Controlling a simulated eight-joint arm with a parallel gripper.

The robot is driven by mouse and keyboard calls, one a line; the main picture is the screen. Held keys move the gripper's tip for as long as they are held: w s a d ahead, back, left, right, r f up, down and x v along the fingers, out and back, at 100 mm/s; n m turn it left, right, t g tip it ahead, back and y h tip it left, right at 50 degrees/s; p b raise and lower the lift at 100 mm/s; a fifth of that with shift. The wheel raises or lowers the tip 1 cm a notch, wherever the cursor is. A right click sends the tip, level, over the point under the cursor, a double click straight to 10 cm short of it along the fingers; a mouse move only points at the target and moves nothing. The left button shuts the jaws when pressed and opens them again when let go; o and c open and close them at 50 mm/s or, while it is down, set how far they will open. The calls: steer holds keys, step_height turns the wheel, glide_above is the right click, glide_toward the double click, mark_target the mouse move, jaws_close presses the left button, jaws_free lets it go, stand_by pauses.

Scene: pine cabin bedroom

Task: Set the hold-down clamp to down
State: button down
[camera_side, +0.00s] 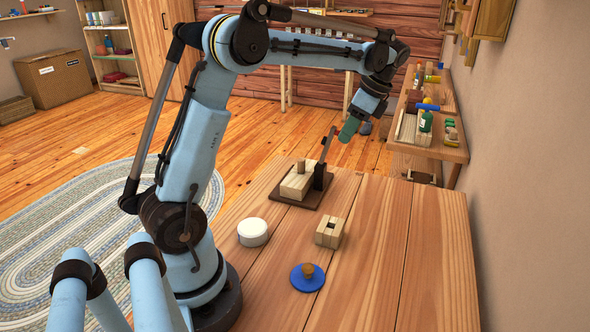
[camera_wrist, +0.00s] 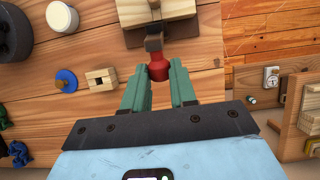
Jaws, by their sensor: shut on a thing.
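The hold-down clamp has a dark base plate (camera_side: 283,195) with a pale wooden block (camera_side: 295,185) on it. The block also shows at the top of the wrist view (camera_wrist: 150,8). In the wrist view a red knob (camera_wrist: 158,71) at the lever's end sits between my green fingers. My gripper (camera_side: 348,130) is shut on this knob, to the right of the lever's top.
On the table (camera_side: 430,240) are a white round container (camera_side: 253,232), a wooden block with a square hole (camera_side: 329,233) and a blue disc with a wooden knob (camera_side: 307,278). A cluttered side bench (camera_side: 450,152) stands beyond, along the wall.

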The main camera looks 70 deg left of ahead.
steer(key=shift+s+a+r+t+h, duration=0.6)
steer(key=shift+s+a+t+h, duration=0.2)
steer(key=shift+s, duration=0.05)
steer(key=s+a+f+t+h, duration=0.6)
steer(key=s+a+f, duration=0.1)
steer(key=s+a, duration=0.3)
steer(key=shift+s+a+t+h, duration=0.4)
steer(key=shift+a, duration=0.05)
stand_by(0.4)
steer(key=shift+f, duration=0.2)
steer(key=c, duration=1)
jaws_free()
steer(key=shift+o, duration=0.4)
